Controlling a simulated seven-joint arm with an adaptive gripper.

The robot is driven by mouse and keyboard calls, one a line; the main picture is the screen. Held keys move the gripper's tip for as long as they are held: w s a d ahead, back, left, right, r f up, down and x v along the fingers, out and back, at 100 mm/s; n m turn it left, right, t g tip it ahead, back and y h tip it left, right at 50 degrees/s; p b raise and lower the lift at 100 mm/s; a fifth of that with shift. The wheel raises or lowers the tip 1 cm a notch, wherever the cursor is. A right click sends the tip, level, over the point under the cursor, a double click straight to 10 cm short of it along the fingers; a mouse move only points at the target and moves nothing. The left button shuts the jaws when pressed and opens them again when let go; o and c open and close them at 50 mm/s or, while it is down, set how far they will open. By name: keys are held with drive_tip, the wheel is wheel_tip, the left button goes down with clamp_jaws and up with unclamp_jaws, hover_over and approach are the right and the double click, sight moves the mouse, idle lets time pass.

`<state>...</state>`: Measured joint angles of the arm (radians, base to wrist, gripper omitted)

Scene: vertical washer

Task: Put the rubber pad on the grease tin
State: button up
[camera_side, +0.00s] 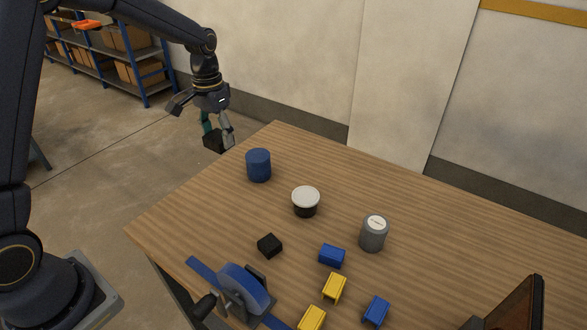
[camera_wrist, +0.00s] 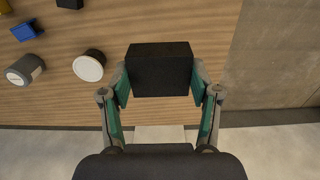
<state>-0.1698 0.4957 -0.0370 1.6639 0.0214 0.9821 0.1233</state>
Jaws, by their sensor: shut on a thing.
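My gripper (camera_side: 217,137) is shut on a black rectangular block, which looks like the rubber pad (camera_wrist: 160,70). In the wrist view the block spans between both fingertips. In the side view the pad (camera_side: 213,143) hangs in the air, left of the table's far corner. A grey tin with a white labelled top (camera_side: 373,234), likely the grease tin, stands upright on the table; it also shows in the wrist view (camera_wrist: 25,70). Its top is bare. The gripper is well apart from it, far to its left in the side view.
A blue cylinder (camera_side: 258,165) and a dark jar with a white lid (camera_side: 305,201) stand between gripper and tin. A small black block (camera_side: 269,245), blue bins (camera_side: 332,255), yellow bins (camera_side: 334,288) and a blue vise-like tool (camera_side: 243,288) occupy the near side.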

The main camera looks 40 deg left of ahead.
drive_tip(key=w+f, duration=0.4)
drive_tip(key=w, duration=0.3)
hover_over(251, 160)
wheel_tip(251, 160, down, 5)
drive_tip(key=shift+s+r, duration=0.1)
drive_tip(key=shift+r, duration=0.1)
drive_tip(key=shift+f, duration=1.7)
drive_tip(key=shift+f, duration=0.1)
drive_tip(key=o, duration=1.2)
